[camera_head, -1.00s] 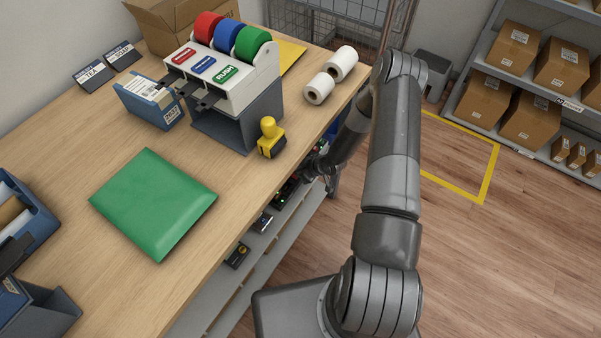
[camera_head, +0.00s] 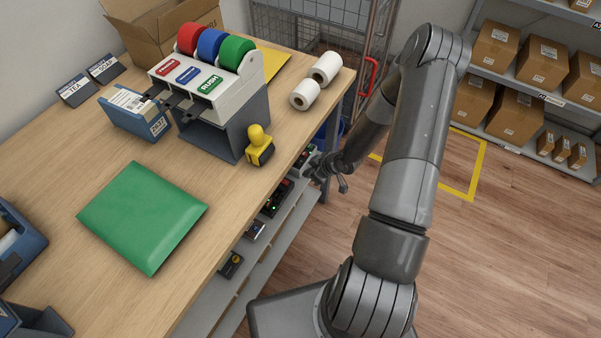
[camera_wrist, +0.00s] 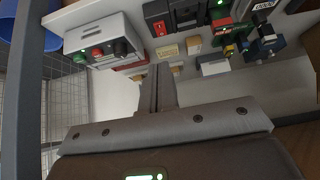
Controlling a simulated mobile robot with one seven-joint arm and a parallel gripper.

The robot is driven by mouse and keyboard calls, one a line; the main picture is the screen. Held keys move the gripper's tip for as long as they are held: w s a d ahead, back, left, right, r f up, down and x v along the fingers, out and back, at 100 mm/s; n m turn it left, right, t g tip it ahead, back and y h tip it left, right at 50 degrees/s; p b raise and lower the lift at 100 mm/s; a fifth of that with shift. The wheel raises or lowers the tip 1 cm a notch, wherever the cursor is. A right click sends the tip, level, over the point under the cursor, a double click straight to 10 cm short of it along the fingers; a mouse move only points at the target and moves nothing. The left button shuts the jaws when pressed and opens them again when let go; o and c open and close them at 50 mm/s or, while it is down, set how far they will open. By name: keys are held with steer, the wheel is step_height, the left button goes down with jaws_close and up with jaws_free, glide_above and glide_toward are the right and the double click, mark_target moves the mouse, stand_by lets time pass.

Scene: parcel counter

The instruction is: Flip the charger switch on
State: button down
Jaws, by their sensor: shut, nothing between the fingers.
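A black charger unit (camera_head: 277,197) with a small green light sits on the shelf under the counter. In the wrist view, a dark unit (camera_wrist: 190,16) with a red part and a green light is at the top middle. I cannot make out its switch position. A light grey box (camera_wrist: 103,40) with red and green knobs is at the upper left. My gripper (camera_head: 322,180) is beside the shelf's open side, apart from the units. Its shut, empty fingers (camera_wrist: 160,88) point toward the units in the wrist view.
The counter (camera_head: 60,165) overhangs the shelf (camera_head: 262,255), which also holds small devices. A wire cage (camera_head: 330,40) is behind.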

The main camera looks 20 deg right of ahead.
steer(key=shift+s+d+r, duration=0.2)
steer(key=shift+s+r, duration=0.05)
stand_by(0.4)
steer(key=d+r+m+g+h, duration=0.1)
steer(key=d+r+h, duration=0.25)
steer(key=r, duration=0.65)
steer(key=d+r+h, duration=0.3)
steer(key=d+r, duration=0.2)
steer(key=r, duration=0.5)
steer(key=s+a+r+m+h, duration=0.1)
steer(key=s+r+m, duration=0.15)
steer(key=r, duration=0.55)
steer(key=s+a+r+m+h, duration=0.1)
steer(key=s+a+r, duration=0.15)
steer(key=r, duration=0.45)
steer(key=s+a+r+m+y, duration=0.1)
steer(key=s+a+r, duration=0.2)
steer(key=s, duration=0.3)
steer(key=s+a+r+m+y, duration=0.1)
steer(key=s+a+r+m, duration=0.1)
steer(key=s+r, duration=0.3)
steer(key=s+a+r+m+t+y, duration=0.1)
steer(key=s+a+r, duration=0.3)
steer(key=s, duration=0.4)
steer(key=shift+a+r, duration=0.4)
steer(key=shift+a, duration=0.15)
